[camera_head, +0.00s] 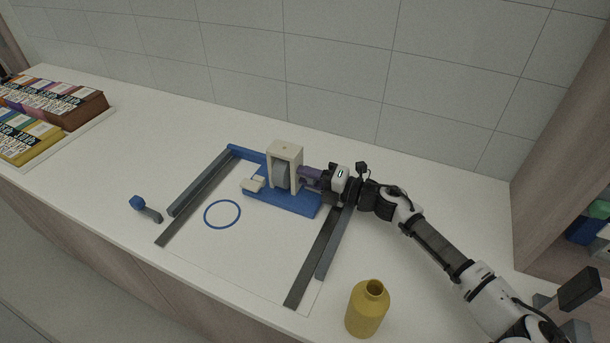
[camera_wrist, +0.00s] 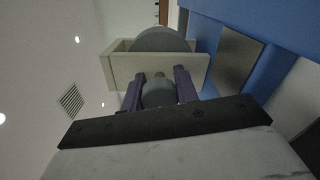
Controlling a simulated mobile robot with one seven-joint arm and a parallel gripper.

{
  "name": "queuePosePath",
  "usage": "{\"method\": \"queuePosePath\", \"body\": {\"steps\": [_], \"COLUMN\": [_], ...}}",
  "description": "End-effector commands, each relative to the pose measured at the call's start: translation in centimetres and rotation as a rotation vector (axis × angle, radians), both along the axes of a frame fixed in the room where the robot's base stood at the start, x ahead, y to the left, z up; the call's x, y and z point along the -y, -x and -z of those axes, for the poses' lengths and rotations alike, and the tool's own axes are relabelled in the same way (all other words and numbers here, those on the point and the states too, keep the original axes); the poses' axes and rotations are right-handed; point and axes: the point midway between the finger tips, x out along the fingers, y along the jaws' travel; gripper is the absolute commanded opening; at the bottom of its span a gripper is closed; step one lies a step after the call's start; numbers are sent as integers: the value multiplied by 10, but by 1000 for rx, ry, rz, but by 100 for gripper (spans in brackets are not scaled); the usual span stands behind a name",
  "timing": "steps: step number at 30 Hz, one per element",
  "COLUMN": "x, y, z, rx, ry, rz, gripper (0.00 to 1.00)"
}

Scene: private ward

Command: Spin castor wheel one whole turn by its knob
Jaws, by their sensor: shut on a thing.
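The castor wheel (camera_head: 281,177) is a grey disc held in a cream, upright fork (camera_head: 285,150) on a blue base plate (camera_head: 290,202). In the wrist view the wheel (camera_wrist: 160,39) shows behind the cream fork wall (camera_wrist: 117,72). My gripper (camera_head: 305,174) reaches in from the right, beside the fork. In the wrist view its two purple fingers (camera_wrist: 159,88) are shut around a grey round knob (camera_wrist: 158,94) on the near side of the fork. The knob is hidden in the head view.
A small cream block (camera_head: 253,185) sits on the plate's left. Grey rails (camera_head: 200,182) flank the work area, with a blue ring (camera_head: 222,214) between. A yellow bottle (camera_head: 367,308) stands in front, a blue-ended tool (camera_head: 146,208) lies left, and boxes (camera_head: 62,103) stand far left.

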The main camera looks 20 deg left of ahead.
Motion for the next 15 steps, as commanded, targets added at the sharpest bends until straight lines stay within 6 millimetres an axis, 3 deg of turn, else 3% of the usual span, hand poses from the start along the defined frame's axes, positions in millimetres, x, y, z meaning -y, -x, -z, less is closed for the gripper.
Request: {"method": "queuePosePath", "body": {"steps": [15], "x": [1], "y": [-1], "z": [0], "rx": [-181], "ry": [-6], "rz": [4], "gripper": [7]}}
